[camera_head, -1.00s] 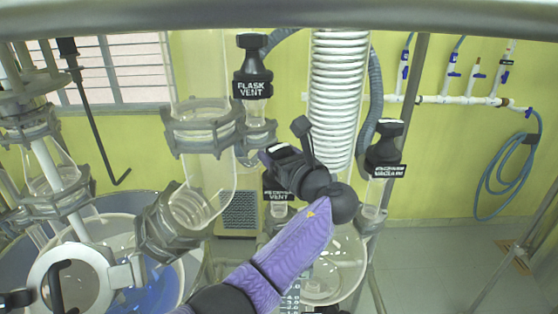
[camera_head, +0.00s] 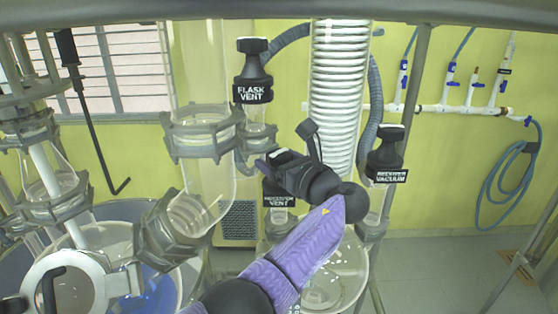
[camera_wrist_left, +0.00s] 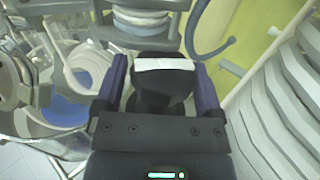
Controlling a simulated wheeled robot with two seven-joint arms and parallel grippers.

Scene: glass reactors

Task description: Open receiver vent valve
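The receiver vent valve (camera_head: 279,200) stands in the middle of the head view, its label partly covered by my left gripper (camera_head: 269,165). Its knob is hidden there behind the gripper. In the left wrist view, a black knob (camera_wrist_left: 163,90) with a white top face sits between the two purple fingers of my left gripper (camera_wrist_left: 160,80). A thin gap shows beside the left finger; the right finger is very close to the knob, and contact there cannot be told. The fingers are spread wide around the knob. My right gripper is in neither view.
The flask vent valve (camera_head: 253,80) is above and left of my gripper. The receiver vacuum valve (camera_head: 387,160) is to the right. A glass coil condenser (camera_head: 338,90) stands behind the gripper. Clamped glass tubing (camera_head: 205,130) is close on the left.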

